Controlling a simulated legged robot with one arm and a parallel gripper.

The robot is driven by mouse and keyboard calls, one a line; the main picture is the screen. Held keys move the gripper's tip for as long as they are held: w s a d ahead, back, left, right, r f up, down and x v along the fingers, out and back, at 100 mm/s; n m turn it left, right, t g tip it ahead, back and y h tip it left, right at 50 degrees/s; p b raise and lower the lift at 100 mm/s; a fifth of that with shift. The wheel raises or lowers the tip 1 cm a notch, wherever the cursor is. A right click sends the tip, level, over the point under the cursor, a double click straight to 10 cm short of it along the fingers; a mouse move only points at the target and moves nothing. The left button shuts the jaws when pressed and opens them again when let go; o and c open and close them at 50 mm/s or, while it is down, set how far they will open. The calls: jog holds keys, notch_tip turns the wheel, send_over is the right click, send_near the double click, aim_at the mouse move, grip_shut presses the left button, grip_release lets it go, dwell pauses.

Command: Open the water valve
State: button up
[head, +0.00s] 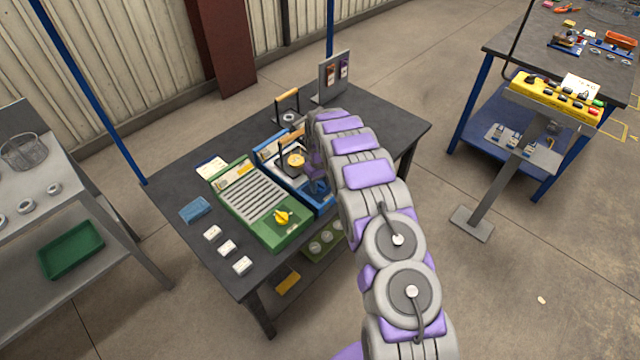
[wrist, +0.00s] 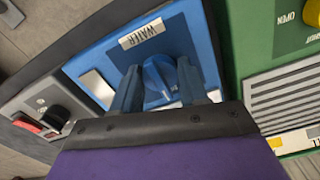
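The water valve is a blue knob (wrist: 161,76) on a blue panel (wrist: 205,40) with a "WATER" label in the wrist view. My gripper (wrist: 158,88) is in front of it, its two dark fingers apart, one on each side of the knob. I see no clear contact with the knob, and the fingers' tips are partly hidden against it. In the head view the blue unit (head: 268,150) stands on the dark table, and my arm covers its right part. My gripper (head: 316,187) shows only partly there, low over the near end of the blue unit.
A green unit (head: 253,238) with a yellow knob (head: 283,217) stands directly left of the blue one. A grey unit (wrist: 42,112) with a black knob shows at left in the wrist view. White blocks (head: 227,247) lie on the dark table (head: 180,237). A yellow control box (head: 553,97) stands at right.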

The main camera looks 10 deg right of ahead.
jog(key=c, duration=0.6)
jog(key=shift+m+p, duration=0.3)
jog(key=shift+p, duration=0.05)
jog(key=m+p, duration=0.2)
jog(key=shift+r+m, duration=0.2)
jog(key=shift+m, duration=0.2)
jog(key=m+p, duration=0.2)
jog(key=m, duration=0.1)
jog(key=shift+a+m+p, duration=0.1)
jog(key=shift+m+p, duration=0.2)
jog(key=shift+p, duration=0.05)
jog(key=m+p, duration=0.2)
jog(key=m, duration=0.2)
jog(key=shift+w+a+m+p, duration=0.1)
jog(key=shift+m+p, duration=0.2)
jog(key=m+p, duration=0.1)
jog(key=m, duration=0.1)
jog(key=shift+f+m, duration=0.1)
jog(key=shift+m, duration=0.2)
jog(key=shift+m+p, duration=1.05)
jog(key=shift+m, duration=0.75)
